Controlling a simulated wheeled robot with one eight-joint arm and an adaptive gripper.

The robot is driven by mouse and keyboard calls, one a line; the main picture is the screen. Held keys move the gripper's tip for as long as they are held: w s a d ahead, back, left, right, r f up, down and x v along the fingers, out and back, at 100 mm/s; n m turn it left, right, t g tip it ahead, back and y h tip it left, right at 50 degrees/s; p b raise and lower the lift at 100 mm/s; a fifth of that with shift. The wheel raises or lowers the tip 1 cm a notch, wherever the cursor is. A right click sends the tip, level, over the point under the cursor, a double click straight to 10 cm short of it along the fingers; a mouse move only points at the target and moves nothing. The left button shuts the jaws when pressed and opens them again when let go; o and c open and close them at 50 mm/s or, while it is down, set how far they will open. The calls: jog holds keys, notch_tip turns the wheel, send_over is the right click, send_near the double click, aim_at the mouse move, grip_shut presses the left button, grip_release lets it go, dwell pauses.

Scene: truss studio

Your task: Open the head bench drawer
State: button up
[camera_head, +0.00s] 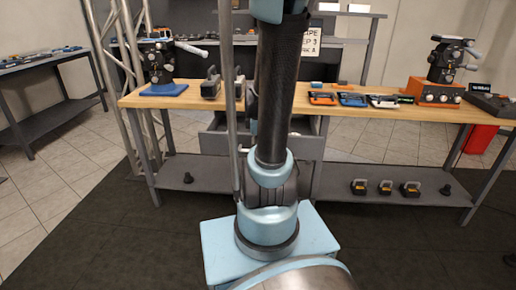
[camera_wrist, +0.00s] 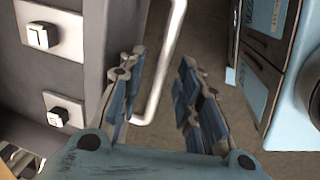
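The bench drawer (camera_head: 213,146) is a grey box under the wooden bench top, partly behind my arm in the head view. It juts forward, and some of its inside shows above its front. In the wrist view, the grey drawer front (camera_wrist: 101,35) stands at left, with a pale bar handle (camera_wrist: 168,75) along it. My gripper (camera_wrist: 162,56) is open, its two blue-padded fingers apart. The handle lies between the fingers in the picture; I cannot tell whether either finger touches it. My arm hides the gripper in the head view.
The bench top (camera_head: 345,105) holds coloured tools, with a microscope-like device at each end. The lower shelf (camera_head: 335,185) carries several black-and-yellow items. A truss (camera_head: 122,75) stands at left. Dark matting (camera_head: 110,225) in front is clear.

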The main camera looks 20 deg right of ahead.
notch_tip(320, 180, up, 12)
jog(key=s, duration=0.2)
jog(key=shift+a+f, duration=0.2)
jog(key=shift+a, duration=0.2)
dwell(0.5)
jog(key=s+a+f+m, duration=0.5)
jog(key=s+f+m, duration=0.4)
jog(key=s+m, duration=0.2)
jog(key=shift+a+m+y, duration=0.4)
jog(key=shift+m, duration=0.8)
jog(key=shift+s, duration=0.1)
jog(key=shift+w+f, duration=0.15)
jog(key=shift+w, duration=0.3)
